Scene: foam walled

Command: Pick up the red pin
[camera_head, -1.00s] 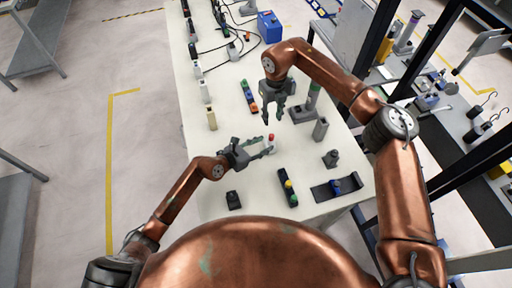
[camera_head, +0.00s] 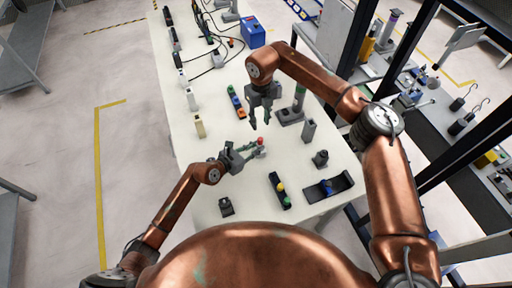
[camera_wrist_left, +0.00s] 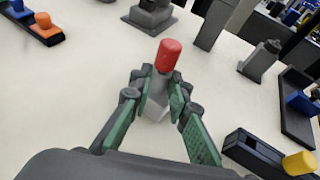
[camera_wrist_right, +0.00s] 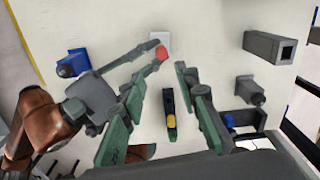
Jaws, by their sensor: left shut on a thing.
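The red pin (camera_wrist_left: 168,56) stands upright between the fingers of my left gripper (camera_wrist_left: 160,100), its red top above a pale lower part in the left wrist view. The pin (camera_head: 260,141) is at the left gripper's (camera_head: 249,151) fingertips in the head view. The left gripper is shut on it. The red top (camera_wrist_right: 161,52) also shows in the right wrist view, beside a pale square block. My right gripper (camera_head: 260,122) points down above the table, behind the left one; its fingers are apart and nothing is between them.
A dark rack with a yellow piece (camera_head: 280,188) and a black tray with a blue piece (camera_head: 327,187) lie at the front right. Grey blocks (camera_head: 308,131) stand at the right. A blue box (camera_head: 252,32) and cables are at the back. The table's left front is mostly clear.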

